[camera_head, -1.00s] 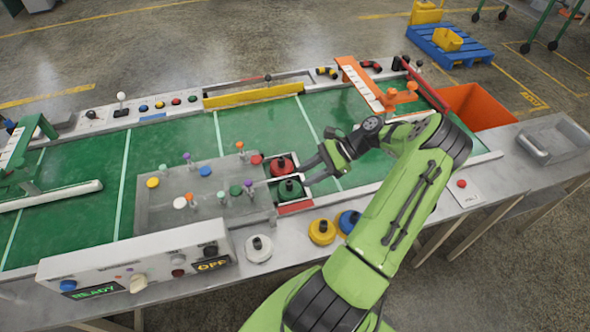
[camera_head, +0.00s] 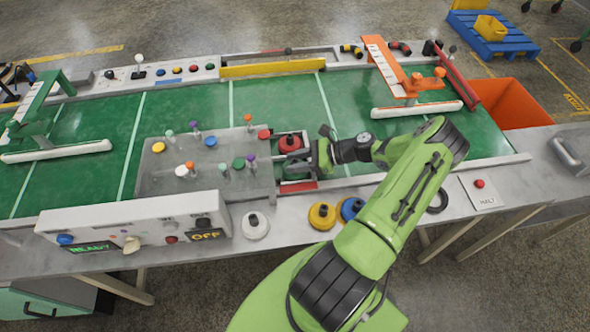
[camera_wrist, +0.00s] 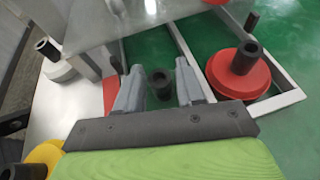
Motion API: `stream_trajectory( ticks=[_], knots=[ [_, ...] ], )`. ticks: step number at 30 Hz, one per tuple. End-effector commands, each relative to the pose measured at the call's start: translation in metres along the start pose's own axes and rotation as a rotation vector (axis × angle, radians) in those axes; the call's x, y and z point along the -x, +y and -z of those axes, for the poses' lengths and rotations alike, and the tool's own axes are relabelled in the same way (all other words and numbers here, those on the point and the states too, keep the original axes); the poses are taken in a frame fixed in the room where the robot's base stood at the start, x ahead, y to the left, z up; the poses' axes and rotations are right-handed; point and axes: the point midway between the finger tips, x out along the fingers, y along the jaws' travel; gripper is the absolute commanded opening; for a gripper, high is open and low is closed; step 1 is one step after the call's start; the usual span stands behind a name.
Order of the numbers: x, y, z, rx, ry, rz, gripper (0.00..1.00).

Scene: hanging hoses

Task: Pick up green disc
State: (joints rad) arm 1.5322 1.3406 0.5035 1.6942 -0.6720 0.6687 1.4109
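In the wrist view, a black upright knob (camera_wrist: 162,84) stands between the two grey fingers of my gripper (camera_wrist: 160,68). The fingers are apart, with gaps on both sides of the knob. It appears to be the green disc's knob; the disc's body is hard to make out there.
White (camera_head: 255,226), yellow (camera_head: 321,216) and blue (camera_head: 350,208) knobbed discs stand along the front ledge. The grey plate (camera_head: 165,178) carries several small coloured discs and pegs. A control box (camera_head: 135,228) stands front left. The green belt (camera_head: 180,115) has open room behind.

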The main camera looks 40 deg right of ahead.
Motion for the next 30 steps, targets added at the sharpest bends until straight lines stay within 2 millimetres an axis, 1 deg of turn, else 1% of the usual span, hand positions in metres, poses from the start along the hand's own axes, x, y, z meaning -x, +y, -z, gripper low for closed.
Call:
stream_trajectory(
  ticks=[1,4,11,18,26,29,30],
  knots=[
    [-0.011,0.001,0.001,0.001,-0.001,-0.004,0.38],
    [-0.023,0.001,0.001,0.001,-0.001,-0.002,0.38],
    [-0.025,0.0,0.0,0.001,0.0,0.0,0.38],
    [-0.024,0.0,0.0,0.001,0.0,0.0,0.01],
    [-0.024,0.0,-0.002,0.002,-0.001,0.0,0.0],
    [-0.018,-0.001,-0.014,0.004,0.0,0.001,0.0],
    [-0.015,-0.001,-0.023,0.004,0.0,0.001,0.0]
  ],
)
